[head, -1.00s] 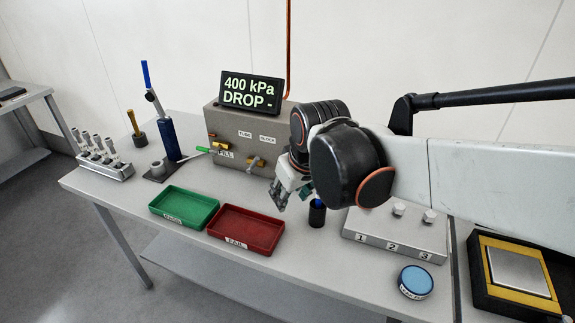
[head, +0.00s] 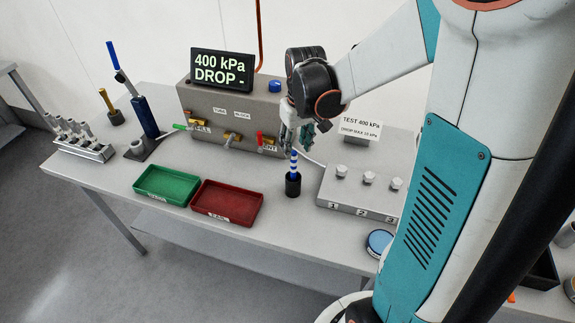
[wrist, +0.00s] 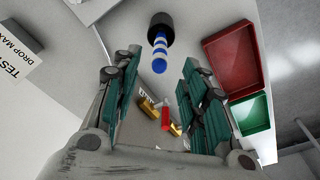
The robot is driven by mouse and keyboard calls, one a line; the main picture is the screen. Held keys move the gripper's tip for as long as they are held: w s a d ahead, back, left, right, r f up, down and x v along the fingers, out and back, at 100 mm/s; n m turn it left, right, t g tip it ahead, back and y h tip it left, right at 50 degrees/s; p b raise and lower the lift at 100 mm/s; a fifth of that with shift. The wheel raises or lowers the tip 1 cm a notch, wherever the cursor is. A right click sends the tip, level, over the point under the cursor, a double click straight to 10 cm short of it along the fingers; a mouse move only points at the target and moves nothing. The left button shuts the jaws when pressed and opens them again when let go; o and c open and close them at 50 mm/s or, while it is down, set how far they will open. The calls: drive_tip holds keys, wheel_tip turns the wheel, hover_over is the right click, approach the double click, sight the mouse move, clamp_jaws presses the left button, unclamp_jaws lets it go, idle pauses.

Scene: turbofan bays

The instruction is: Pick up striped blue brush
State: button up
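The striped blue-and-white brush (head: 294,162) stands upright in a small black cup (head: 293,186) on the bench, in front of the grey pressure box. My gripper (head: 298,136) is just above the brush's top end in the head view. In the wrist view my gripper (wrist: 155,100) has its two teal-padded fingers wide apart with nothing between them. The brush (wrist: 160,52) shows there beyond the fingertips, roughly midway between them, coming out of the black cup (wrist: 161,27). The part of the brush inside the cup is hidden.
A red tray (head: 228,204) and a green tray (head: 167,185) lie left of the cup. A grey numbered block (head: 350,190) with knobs stands close on the right. The grey box (head: 232,115) with valves is behind. A blue-lidded tin (head: 378,242) sits near the front edge.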

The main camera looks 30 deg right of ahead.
sight(293, 162)
drive_tip(key=f, duration=0.3)
drive_tip(key=w+f+b, duration=0.1)
drive_tip(key=f, duration=0.2)
drive_tip(key=f+b, duration=0.1)
drive_tip(key=f, duration=0.2)
drive_tip(key=shift+w, duration=0.25)
clamp_jaws()
